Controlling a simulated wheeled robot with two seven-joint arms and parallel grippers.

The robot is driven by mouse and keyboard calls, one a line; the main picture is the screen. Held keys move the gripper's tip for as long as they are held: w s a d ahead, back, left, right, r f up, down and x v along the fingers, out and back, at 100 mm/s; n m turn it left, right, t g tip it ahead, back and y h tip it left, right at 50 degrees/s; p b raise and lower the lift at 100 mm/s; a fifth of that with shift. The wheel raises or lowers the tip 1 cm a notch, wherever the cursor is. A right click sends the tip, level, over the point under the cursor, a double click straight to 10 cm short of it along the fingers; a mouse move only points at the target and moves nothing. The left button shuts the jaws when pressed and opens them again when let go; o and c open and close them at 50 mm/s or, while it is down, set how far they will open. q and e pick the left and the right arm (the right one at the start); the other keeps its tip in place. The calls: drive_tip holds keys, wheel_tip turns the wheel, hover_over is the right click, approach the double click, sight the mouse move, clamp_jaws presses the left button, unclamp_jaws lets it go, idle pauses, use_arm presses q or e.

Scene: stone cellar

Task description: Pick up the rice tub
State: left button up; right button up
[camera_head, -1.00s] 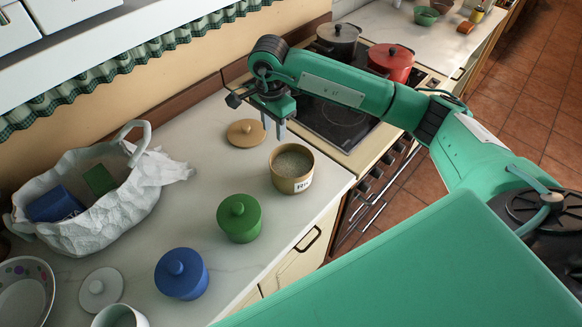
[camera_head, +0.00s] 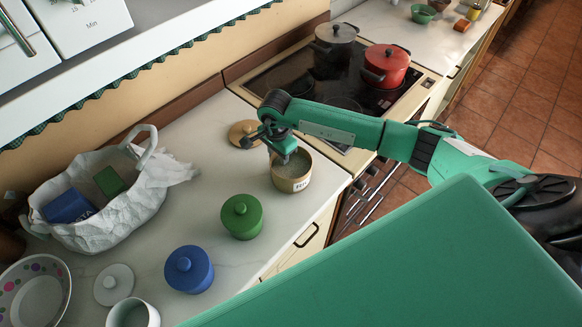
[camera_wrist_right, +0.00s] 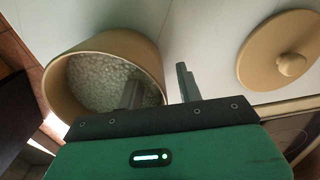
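The rice tub (camera_head: 291,184) is a tan round container with a label on its front, standing open on the counter near the stove. Pale grains fill it, and it also shows in the right wrist view (camera_wrist_right: 62,85). My right gripper (camera_head: 287,158) is low over the tub's far left rim. In the right wrist view its two fingers (camera_wrist_right: 160,90) are apart, one over the grains inside the tub and the other outside the wall. The rim lies between them; I cannot tell whether they touch it. My left gripper is not in view.
A tan lid (camera_head: 241,134) lies just behind the tub. A green lidded tub (camera_head: 241,217) and a blue lidded tub (camera_head: 189,270) stand nearer me. A white bag (camera_head: 110,215) is at left. The stove (camera_head: 310,72) holds a red pot (camera_head: 387,66) and a grey pot (camera_head: 335,42).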

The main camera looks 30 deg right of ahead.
clamp_jaws()
drive_tip(key=shift+s, duration=0.1)
drive_tip(key=shift+r, duration=0.15)
idle(0.3)
drive_tip(key=shift+w+r+b, duration=0.2)
drive_tip(key=shift+r+b, duration=0.25)
drive_tip(key=shift+r, duration=0.1)
wheel_tip(320, 180, up, 19)
drive_tip(key=b, duration=0.5)
drive_tip(key=shift+f+b, duration=0.15)
drive_tip(key=shift+b, duration=0.25)
drive_tip(key=c, duration=0.7)
unclamp_jaws()
drive_tip(key=shift+s, duration=0.1)
clamp_jaws()
